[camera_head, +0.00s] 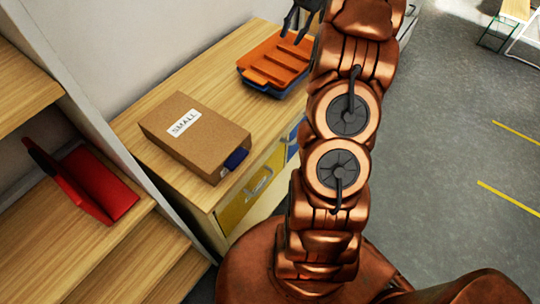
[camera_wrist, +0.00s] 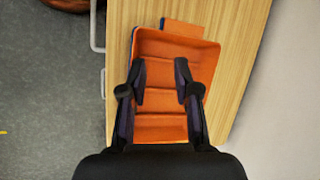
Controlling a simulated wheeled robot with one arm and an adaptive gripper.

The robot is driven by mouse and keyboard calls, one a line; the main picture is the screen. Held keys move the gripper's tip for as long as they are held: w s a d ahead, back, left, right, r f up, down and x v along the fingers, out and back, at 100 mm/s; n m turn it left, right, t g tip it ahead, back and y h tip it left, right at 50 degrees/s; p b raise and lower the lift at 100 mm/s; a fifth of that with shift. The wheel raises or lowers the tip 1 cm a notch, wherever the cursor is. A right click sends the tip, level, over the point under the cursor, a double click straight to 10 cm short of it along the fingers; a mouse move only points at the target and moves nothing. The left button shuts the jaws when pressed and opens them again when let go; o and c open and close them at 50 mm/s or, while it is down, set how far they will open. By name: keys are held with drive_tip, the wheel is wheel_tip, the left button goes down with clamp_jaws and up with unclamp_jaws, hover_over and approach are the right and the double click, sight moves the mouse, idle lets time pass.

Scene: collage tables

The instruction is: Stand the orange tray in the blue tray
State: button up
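The orange tray (camera_head: 275,62) sits on top of the blue tray (camera_head: 258,89) on the wooden table, slightly turned. Only a thin strip of the blue tray shows beneath it. In the wrist view the orange tray (camera_wrist: 160,121) lies under my gripper (camera_wrist: 160,66), with ribs across its floor. My gripper is open, its two fingers apart above the orange tray with nothing visible between them. In the head view my gripper (camera_head: 291,36) is at the tray's far end, partly hidden by my arm. I cannot tell whether the fingertips touch the tray.
A cardboard box (camera_head: 195,136) labelled SMALL stands on the near part of the table (camera_head: 146,105). A red object (camera_head: 95,185) lies on the wooden shelf at left. A wall runs behind the table. Open grey floor (camera_head: 440,130) lies to the right.

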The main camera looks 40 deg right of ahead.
drive_tip(key=s+a+r+n+g+h, duration=0.1)
drive_tip(key=s+a+n, duration=0.3)
drive_tip(key=a, duration=0.8)
drive_tip(key=s+a+r+n+g+h, duration=0.15)
drive_tip(key=s+a, duration=0.45)
drive_tip(key=a, duration=0.6)
drive_tip(key=s+a+f+n+h, duration=0.1)
drive_tip(key=s+a+f+n, duration=0.2)
drive_tip(key=s, duration=0.7)
drive_tip(key=s+a+f+n+h, duration=0.1)
drive_tip(key=s+a+f+n, duration=0.2)
drive_tip(key=s, duration=0.7)
drive_tip(key=shift+s+a+f+h, duration=0.15)
drive_tip(key=shift+a+f+h, duration=0.2)
drive_tip(key=shift+a+f, duration=0.15)
drive_tip(key=shift+a+n, duration=0.15)
drive_tip(key=shift+n, duration=0.2)
